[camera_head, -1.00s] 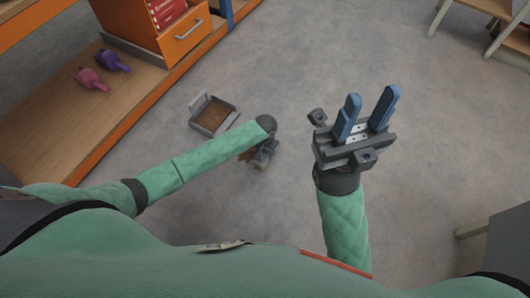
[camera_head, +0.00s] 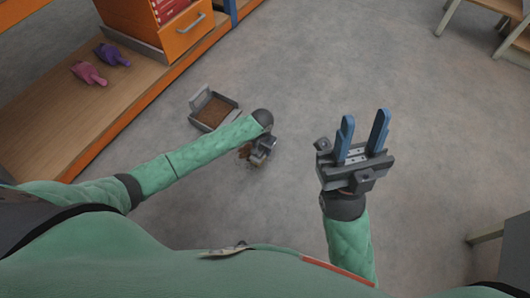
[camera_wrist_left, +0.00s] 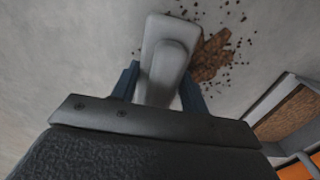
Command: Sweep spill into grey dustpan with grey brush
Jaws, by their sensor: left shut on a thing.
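The grey dustpan (camera_head: 233,103) lies on the floor left of centre, with a brown layer inside it; part of it also shows at the right of the left wrist view (camera_wrist_left: 262,108). My left gripper (camera_wrist_left: 160,88) is shut on the grey brush (camera_wrist_left: 162,50), and its blue fingers lie on either side of it. The brown spill (camera_wrist_left: 212,58), a patch with scattered crumbs, lies on the floor right beside the brush in that view. In the head view my left arm and wrist hide most of the brush. My right gripper (camera_head: 363,125) is open and empty above the floor.
A wooden shelf (camera_head: 70,115) with an orange edge runs along the left, holding a pink object (camera_head: 88,73) and a purple object (camera_head: 112,55). An orange drawer unit (camera_head: 185,30) stands behind. Wooden furniture stands at top right.

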